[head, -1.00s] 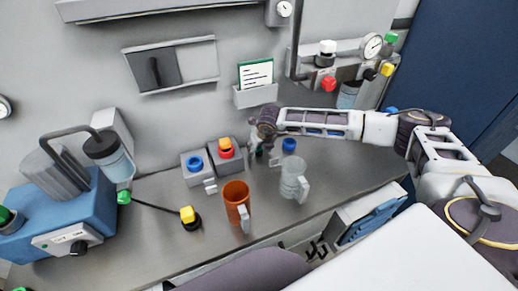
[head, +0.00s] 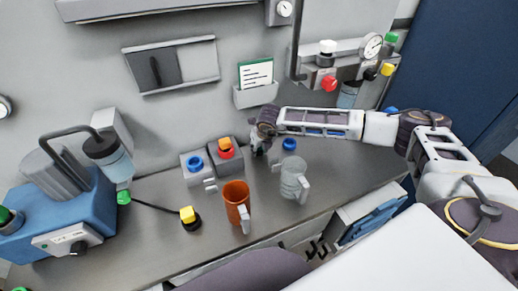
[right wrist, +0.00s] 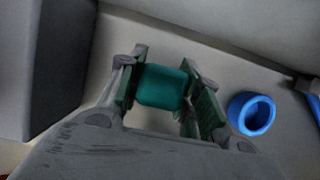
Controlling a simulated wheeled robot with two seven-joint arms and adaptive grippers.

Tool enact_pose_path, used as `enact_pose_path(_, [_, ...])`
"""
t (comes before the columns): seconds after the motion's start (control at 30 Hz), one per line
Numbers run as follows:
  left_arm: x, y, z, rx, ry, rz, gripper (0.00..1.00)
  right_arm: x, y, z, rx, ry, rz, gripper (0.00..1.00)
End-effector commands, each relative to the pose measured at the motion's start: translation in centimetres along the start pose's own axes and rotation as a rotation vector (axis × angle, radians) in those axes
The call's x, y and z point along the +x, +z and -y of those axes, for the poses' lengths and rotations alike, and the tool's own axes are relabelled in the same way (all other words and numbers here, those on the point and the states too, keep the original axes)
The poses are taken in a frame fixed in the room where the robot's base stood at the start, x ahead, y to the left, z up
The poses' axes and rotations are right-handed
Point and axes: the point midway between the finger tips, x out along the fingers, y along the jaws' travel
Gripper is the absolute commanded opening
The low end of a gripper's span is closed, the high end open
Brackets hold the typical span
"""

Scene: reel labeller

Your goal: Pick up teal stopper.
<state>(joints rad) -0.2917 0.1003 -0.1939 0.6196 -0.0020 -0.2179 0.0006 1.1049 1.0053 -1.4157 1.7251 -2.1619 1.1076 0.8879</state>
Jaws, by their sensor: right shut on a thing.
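The teal stopper (right wrist: 161,87) shows in the right wrist view between the two green-padded fingers of my right gripper (right wrist: 163,90), which is shut on it. In the head view my right gripper (head: 260,148) is near the back of the counter, just right of the box with the red and orange pieces. The stopper is hidden by the gripper in the head view. My left gripper is not in view.
A blue ring (right wrist: 251,113) lies right of the gripper; a blue piece (head: 289,145) shows there in the head view. A grey mug (head: 293,180) and an orange mug (head: 237,200) stand in front. A grey box (head: 225,152) is close on the left.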

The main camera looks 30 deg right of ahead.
Motion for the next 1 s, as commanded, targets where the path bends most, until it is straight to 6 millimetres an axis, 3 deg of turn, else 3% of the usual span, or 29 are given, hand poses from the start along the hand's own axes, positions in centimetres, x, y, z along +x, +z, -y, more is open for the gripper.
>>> enact_pose_path(0.2, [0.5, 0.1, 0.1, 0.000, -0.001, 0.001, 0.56, -0.9, 0.4, 0.0, 0.000, 0.002, 0.001, 0.11])
enact_pose_path(0.63, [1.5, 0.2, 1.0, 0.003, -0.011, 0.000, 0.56, -2.4, -3.5, 0.1, -0.001, 0.000, -0.001, 0.11])
enact_pose_path(1.0, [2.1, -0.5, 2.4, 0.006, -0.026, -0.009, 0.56, -9.3, -0.4, 0.0, 0.001, 0.001, 0.004, 0.11])
